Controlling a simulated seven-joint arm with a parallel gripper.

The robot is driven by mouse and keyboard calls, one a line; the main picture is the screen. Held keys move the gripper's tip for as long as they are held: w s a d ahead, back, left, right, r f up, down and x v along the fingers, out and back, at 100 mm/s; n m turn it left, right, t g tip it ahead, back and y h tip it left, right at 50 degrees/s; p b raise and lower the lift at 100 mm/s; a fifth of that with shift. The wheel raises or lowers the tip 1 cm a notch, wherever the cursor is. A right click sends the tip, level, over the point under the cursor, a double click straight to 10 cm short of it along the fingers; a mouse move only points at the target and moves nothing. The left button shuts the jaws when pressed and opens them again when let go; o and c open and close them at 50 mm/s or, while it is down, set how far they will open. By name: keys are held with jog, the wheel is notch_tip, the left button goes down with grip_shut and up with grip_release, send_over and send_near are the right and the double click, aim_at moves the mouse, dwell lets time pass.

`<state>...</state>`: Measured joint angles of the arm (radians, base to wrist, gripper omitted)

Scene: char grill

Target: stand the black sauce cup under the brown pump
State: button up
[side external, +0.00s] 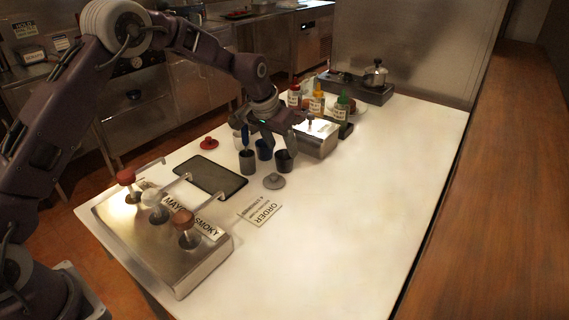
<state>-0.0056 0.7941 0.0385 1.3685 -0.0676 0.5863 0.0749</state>
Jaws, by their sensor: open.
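A dark cup that looks black (284,161) stands upright at the right of a small group of cups on the white table. A dark blue cup (264,150) and a dark grey cup (247,163) stand close to its left. My gripper (270,138) is open above and behind these cups, pointing down; whether a finger touches any cup cannot be told. The brown pump (183,217) is the front one of three on the steel pump stand (180,262), by the SMOKY label. I see no cup under its spout.
A red pump (126,177) and a white pump (153,198) stand beside the brown one. A black mat (210,176), grey lid (274,182), red lid (209,143) and order card (262,212) lie nearby. Sauce bottles (316,102) and a steel box (318,140) stand behind. The table's right is clear.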

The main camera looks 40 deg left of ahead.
aim_at(285, 158)
jog(key=x, duration=0.6)
jog(key=shift+a+f, duration=0.15)
jog(key=shift+f, duration=0.05)
grip_shut()
jog(key=shift+r, duration=0.15)
